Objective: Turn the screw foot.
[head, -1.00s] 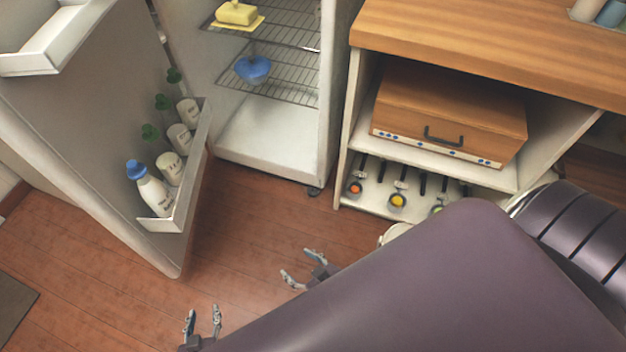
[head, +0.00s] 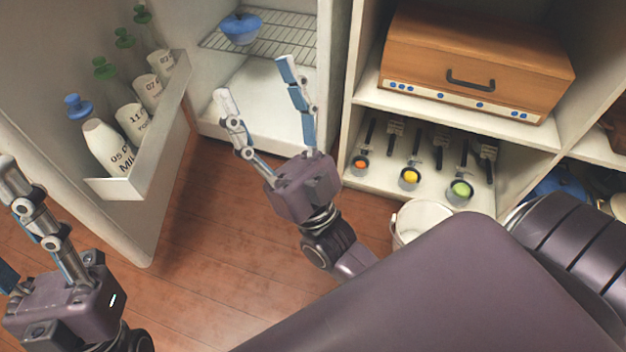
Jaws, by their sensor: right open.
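The screw foot does not show now; the front right bottom corner of the fridge (head: 334,60) is behind my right gripper. My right gripper (head: 256,85) is open and empty, its two fingers spread apart. In the picture it lies in front of the fridge's lower opening; I cannot tell that it touches anything. My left gripper (head: 8,219) is at the lower left edge, partly cut off, in front of the open fridge door (head: 60,150). Its fingers are spread apart, with nothing seen between them.
A blue bowl (head: 240,30) sits on the wire rack (head: 280,45). Floor (head: 200,225) is bare between.

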